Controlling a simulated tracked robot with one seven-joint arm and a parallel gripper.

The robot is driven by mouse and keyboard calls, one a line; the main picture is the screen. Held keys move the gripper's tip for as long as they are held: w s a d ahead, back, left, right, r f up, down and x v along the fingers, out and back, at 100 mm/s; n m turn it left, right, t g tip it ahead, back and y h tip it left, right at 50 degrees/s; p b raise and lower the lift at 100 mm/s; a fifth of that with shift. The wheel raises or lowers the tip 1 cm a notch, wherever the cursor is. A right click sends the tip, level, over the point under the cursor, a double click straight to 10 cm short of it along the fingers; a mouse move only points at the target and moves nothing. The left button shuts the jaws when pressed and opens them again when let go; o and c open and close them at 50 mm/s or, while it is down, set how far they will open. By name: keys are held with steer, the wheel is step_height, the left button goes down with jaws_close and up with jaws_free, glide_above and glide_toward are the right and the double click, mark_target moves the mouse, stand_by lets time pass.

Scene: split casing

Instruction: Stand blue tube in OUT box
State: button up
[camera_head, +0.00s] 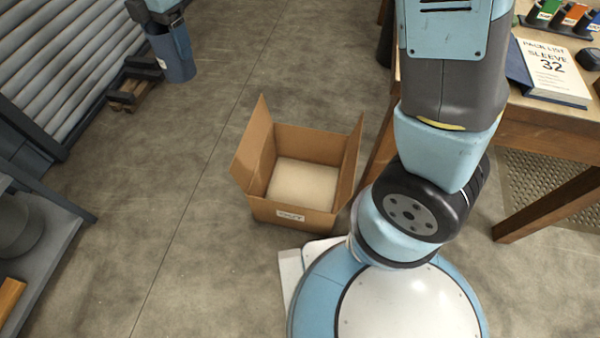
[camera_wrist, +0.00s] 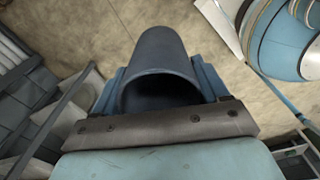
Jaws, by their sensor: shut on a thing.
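The blue tube (camera_head: 176,62) is at the upper left of the head view, roughly upright, with a small pale label on its side. My gripper (camera_head: 168,30) is shut around its upper part. In the wrist view the dark blue tube (camera_wrist: 160,55) lies between both fingers of my gripper (camera_wrist: 160,85), its open end facing the camera. The cardboard OUT box (camera_head: 290,205) stands on the floor near the middle of the head view, flaps open. A pale pad covers its bottom, and no tube shows in it. The held tube is apart from the box, to its upper left.
A wooden table (camera_head: 520,112) on the right carries a pack list (camera_head: 551,72) reading "SLEEVE 32" and a rack of coloured items (camera_head: 560,15). A small wooden stand (camera_head: 134,88) is near the tube, beside a roller shutter (camera_head: 70,60). A grey shelf (camera_head: 45,250) is at left. Floor between is clear.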

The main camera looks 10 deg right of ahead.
steer(key=w+d+f+m, duration=0.3)
steer(key=w+f+m, duration=0.2)
steer(key=w+f, duration=0.65)
steer(key=w+d+f+m, duration=0.4)
steer(key=w+f, duration=0.4)
steer(key=w, duration=0.6)
steer(key=w+d+f+m, duration=0.4)
steer(key=w+d+f, duration=0.15)
steer(key=f, duration=0.55)
steer(key=w+d+f+m, duration=0.35)
steer(key=d+f, duration=0.25)
steer(key=f, duration=0.4)
steer(key=s+d+f+m, duration=0.2)
steer(key=f, duration=0.6)
steer(key=s+d+f+m, duration=0.2)
steer(key=s+f, duration=0.1)
steer(key=f, duration=0.5)
steer(key=s+d+f+m, duration=0.2)
steer(key=f+m, duration=0.1)
steer(key=f, duration=0.5)
steer(key=s+d+f+m, duration=0.3)
steer(key=s+f+m, duration=0.4)
steer(key=s+f, duration=1.25)
steer(key=shift+w+d+f, duration=0.1)
steer(key=shift+w+f, duration=0.1)
steer(key=shift+f, duration=2.45)
steer(key=shift+w+d+f, duration=0.1)
steer(key=shift+w+f, duration=0.05)
steer(key=shift+f, duration=2.5)
steer(key=o, duration=1.2)
